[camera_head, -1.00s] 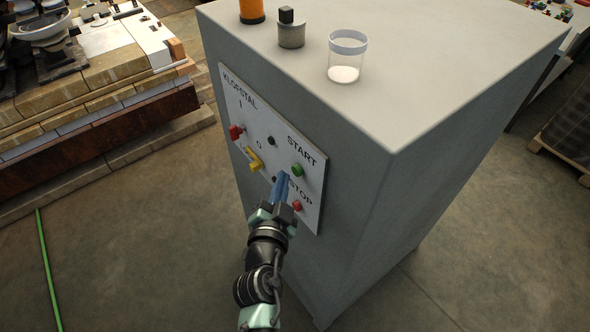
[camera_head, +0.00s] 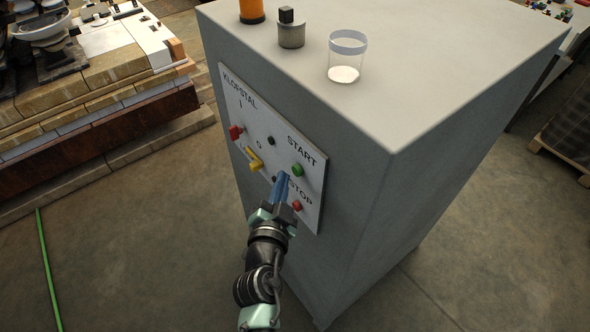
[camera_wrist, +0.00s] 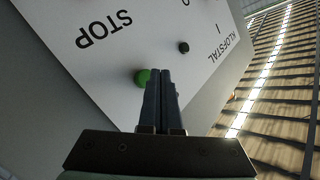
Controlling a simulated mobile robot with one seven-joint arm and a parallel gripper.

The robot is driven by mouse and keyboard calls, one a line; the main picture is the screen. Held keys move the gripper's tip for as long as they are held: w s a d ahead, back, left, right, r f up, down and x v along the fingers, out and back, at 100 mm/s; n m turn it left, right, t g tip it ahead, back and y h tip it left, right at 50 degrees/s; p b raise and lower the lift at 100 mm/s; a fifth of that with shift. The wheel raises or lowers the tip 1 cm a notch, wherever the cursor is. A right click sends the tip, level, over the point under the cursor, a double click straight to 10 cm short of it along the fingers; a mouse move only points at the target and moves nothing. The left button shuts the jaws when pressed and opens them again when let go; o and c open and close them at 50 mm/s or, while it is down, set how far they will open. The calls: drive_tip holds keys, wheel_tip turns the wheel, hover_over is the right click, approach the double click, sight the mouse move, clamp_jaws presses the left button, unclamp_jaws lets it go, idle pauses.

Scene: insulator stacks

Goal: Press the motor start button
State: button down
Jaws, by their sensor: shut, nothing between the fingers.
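The green start button (camera_head: 297,170) sits under the word START on the white control panel (camera_head: 312,190) on the cabinet's front. In the wrist view the green button (camera_wrist: 142,76) shows just left of my fingertips, partly hidden by them. My gripper (camera_head: 281,175) is shut and empty, its blue-grey fingers pointing at the panel, left of and slightly below the green button in the head view. My gripper's fingertips (camera_wrist: 165,72) look close to the panel in the wrist view; I cannot tell whether they touch anything. The red stop button (camera_head: 297,205) is below the green one.
The panel also holds a red switch (camera_head: 236,132), a yellow switch (camera_head: 255,163) and small black knobs (camera_head: 271,141). A clear jar (camera_head: 346,60), a small grey container (camera_head: 291,32) and an orange object (camera_head: 251,10) stand on the grey cabinet (camera_head: 440,50).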

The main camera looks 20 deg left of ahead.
drive_tip(key=shift+w+d, duration=0.1)
drive_tip(key=shift+w, duration=0.05)
drive_tip(key=shift+w+d, duration=0.2)
idle(0.3)
drive_tip(key=shift+w+d, duration=0.35)
drive_tip(key=shift+w, duration=0.1)
idle(1.0)
drive_tip(key=shift+s+a+b, duration=0.55)
drive_tip(key=shift+s+b, duration=0.1)
drive_tip(key=shift+s, duration=0.1)
drive_tip(key=shift+a, duration=0.1)
